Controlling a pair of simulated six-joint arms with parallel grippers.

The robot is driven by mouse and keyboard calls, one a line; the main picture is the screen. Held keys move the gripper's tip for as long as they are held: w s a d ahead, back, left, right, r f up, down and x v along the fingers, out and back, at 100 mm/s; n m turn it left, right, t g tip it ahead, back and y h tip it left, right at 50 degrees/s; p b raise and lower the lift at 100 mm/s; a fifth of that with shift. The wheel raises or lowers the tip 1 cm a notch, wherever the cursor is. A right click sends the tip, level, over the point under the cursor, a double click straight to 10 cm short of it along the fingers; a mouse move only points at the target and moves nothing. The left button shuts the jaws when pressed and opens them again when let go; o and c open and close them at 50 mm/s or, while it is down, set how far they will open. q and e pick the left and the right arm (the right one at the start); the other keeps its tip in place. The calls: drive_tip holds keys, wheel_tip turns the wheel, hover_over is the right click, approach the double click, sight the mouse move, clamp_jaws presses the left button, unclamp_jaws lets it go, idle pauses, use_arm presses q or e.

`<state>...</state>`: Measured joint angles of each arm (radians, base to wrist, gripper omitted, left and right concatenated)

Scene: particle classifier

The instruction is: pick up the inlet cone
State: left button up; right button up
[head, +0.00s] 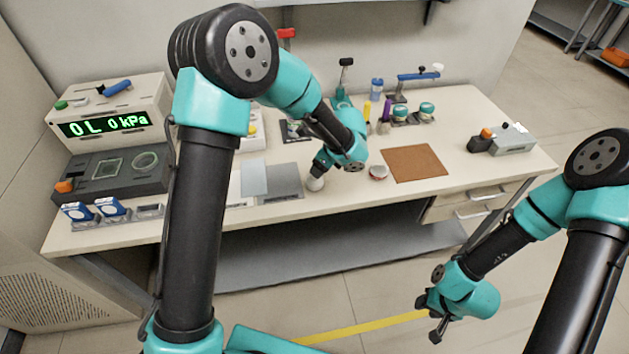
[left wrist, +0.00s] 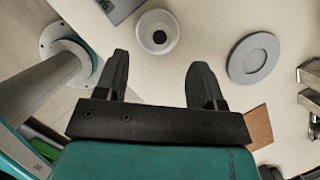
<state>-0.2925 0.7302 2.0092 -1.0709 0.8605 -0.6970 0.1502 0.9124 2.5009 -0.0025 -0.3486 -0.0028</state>
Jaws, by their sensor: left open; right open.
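A small white round piece with a dark central hole, which looks like the inlet cone (left wrist: 158,32), stands on the bench top in the left wrist view. It also shows in the head view as a small white shape (head: 315,184) at the front edge of the bench. My left gripper (left wrist: 160,70) is open and empty. The white piece lies just beyond its fingertips, roughly in line with the gap between them, not between the fingers. In the head view my left gripper partly hides it from above. My right gripper (head: 432,318) is open and empty, low over the floor in front of the bench.
A round disc (left wrist: 254,57) lies right of the cone, with a brown mat (head: 415,163) further right. A grey plate (head: 278,181) lies left of the cone. A pressure readout box (head: 110,122) stands at the left end. Jars and tools stand behind.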

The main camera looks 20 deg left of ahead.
use_arm(q)
drive_tip(key=shift+a+f, duration=0.2)
drive_tip(key=shift+f, duration=0.25)
drive_tip(key=shift+a+x, duration=0.1)
drive_tip(key=shift+x, duration=1.2)
drive_tip(key=shift+a+x, duration=0.15)
drive_tip(key=shift+x, duration=1.15)
drive_tip(key=shift+r, duration=0.1)
drive_tip(key=c, duration=1.1)
drive_tip(key=shift+r, duration=0.1)
